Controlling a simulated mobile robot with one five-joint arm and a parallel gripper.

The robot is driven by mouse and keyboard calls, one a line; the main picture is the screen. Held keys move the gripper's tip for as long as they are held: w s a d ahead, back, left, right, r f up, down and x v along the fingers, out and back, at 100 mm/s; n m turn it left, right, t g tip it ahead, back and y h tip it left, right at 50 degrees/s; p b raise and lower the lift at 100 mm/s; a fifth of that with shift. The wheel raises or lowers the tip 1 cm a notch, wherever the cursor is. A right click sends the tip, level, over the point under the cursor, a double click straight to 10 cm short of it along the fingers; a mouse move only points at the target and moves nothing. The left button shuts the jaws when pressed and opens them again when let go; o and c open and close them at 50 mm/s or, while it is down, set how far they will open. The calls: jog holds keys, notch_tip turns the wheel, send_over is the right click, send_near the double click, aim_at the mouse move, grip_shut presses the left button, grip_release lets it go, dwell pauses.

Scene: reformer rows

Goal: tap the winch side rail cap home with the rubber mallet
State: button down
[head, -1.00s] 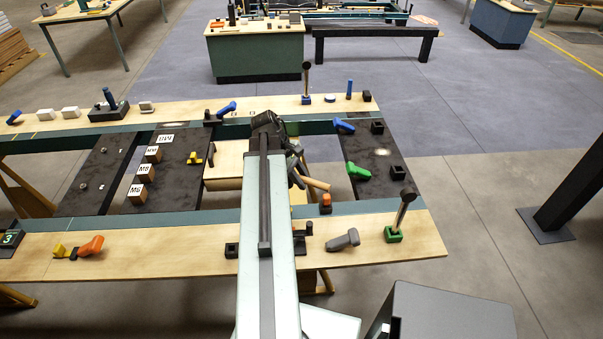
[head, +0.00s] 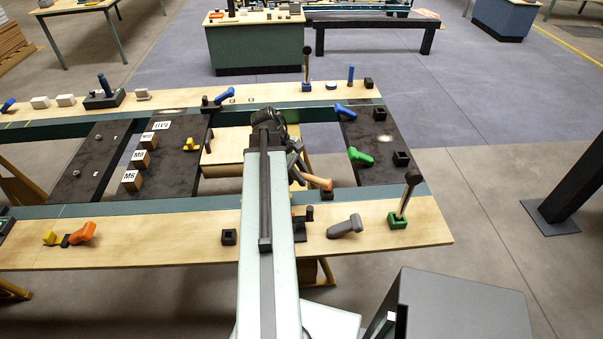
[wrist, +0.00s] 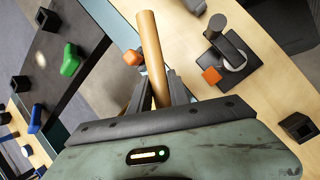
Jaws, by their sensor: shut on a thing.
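My gripper (wrist: 157,92) is shut on the wooden handle (wrist: 149,45) of the rubber mallet. The handle also shows in the head view (head: 316,181), to the right of my arm's end; I cannot make out the mallet's head clearly. A small orange cap (wrist: 133,57), probably the rail cap, shows just left of the handle in the wrist view, by the teal rail (wrist: 108,22). In the head view the cap (head: 327,186) is at the handle's end; I cannot tell if they touch. The winch (wrist: 235,52) has a black base and grey drum, with an orange block (wrist: 211,75) beside it.
The near bench (head: 150,240) carries a grey handled tool (head: 345,227), a green-based lever (head: 398,222) and a black block (head: 229,237). A dark post (head: 570,180) stands at right.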

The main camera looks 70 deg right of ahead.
notch_tip(320, 180, down, 9)
jog(key=b, duration=0.7)
jog(key=shift+r, duration=0.2)
jog(key=shift+r+p, duration=0.55)
jog(key=shift+p, duration=0.05)
notch_tip(320, 180, up, 4)
jog(key=p, duration=0.4)
